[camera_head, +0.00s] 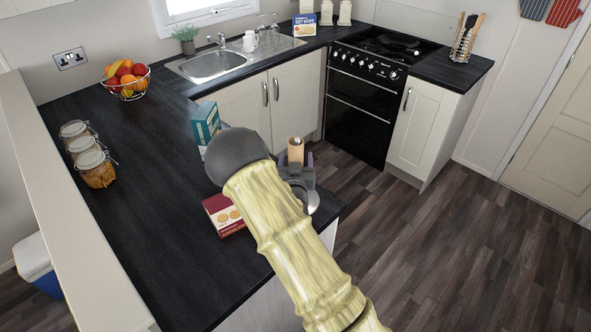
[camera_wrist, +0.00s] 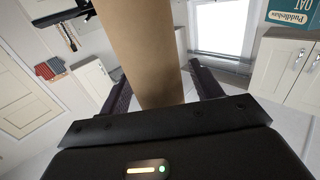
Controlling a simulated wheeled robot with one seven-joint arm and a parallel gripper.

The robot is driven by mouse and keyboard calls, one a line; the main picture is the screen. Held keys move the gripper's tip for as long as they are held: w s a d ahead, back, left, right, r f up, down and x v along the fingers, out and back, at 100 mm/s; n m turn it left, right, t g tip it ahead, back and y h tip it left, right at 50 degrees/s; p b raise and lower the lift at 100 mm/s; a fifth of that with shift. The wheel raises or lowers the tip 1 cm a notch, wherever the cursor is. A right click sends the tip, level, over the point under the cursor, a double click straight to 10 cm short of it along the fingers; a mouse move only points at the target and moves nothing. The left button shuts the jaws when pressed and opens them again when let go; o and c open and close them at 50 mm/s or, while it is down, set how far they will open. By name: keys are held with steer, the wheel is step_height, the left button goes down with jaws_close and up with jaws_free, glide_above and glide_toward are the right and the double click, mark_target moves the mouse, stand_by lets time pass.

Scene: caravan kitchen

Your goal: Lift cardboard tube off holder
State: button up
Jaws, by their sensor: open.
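The brown cardboard tube (camera_head: 296,150) stands upright by the counter's front end in the head view, its top showing just beyond my gripper (camera_head: 299,176). In the wrist view the cardboard tube (camera_wrist: 146,50) is large and runs between the two black fingers of my gripper (camera_wrist: 163,88). The fingers are spread open, with a visible gap to the tube on the right side; contact on the left is hard to tell. A shiny grey rounded edge (camera_head: 314,202) shows beside my gripper, perhaps the holder's base. The rest of the holder is hidden by my arm and gripper.
A red biscuit box (camera_head: 223,215) and a teal box (camera_head: 206,123) stand on the dark counter (camera_head: 150,200) left of my arm. Several jars (camera_head: 95,167) and a fruit bowl (camera_head: 127,80) are farther left. Open floor (camera_head: 430,250) lies to the right.

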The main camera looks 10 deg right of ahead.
stand_by(0.3)
steer(key=c, duration=1)
steer(key=shift+r, duration=0.1)
step_height(320, 180, up, 10)
steer(key=shift+f+b, duration=0.1)
steer(key=shift+b, duration=1)
steer(key=shift+r+p, duration=4.8)
steer(key=shift+r, duration=3.7)
steer(key=shift+f, duration=0.1)
